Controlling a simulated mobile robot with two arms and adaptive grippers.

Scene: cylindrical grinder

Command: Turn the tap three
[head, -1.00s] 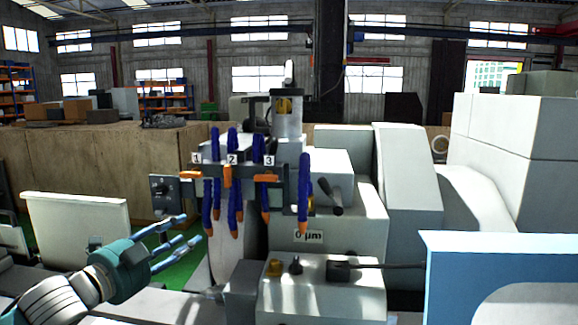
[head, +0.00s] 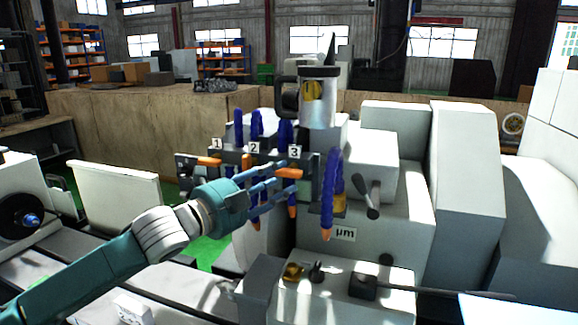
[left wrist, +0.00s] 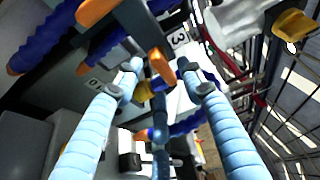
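Tap three has an orange handle (head: 289,173) under the label "3" (head: 295,152) on the dark manifold bar of the grinder. My left gripper (head: 276,181) is at this handle, its fingers spread and pointing right. In the left wrist view, the fingers of my left gripper (left wrist: 160,82) stand apart. An orange piece (left wrist: 160,66) shows between the fingertips, near the label "3" (left wrist: 179,38); I cannot tell whether they touch it. Tap one's handle (head: 209,161) is orange and lies sideways. Tap two's handle (head: 247,166) is orange and points downward. My right gripper is not in view.
Several blue hoses with orange nozzles hang around the bar; one hose (head: 330,190) hangs just right of tap three. A black lever (head: 369,198) and a "µm" plate (head: 345,234) are on the white machine body. A control box (head: 340,295) with knobs stands below.

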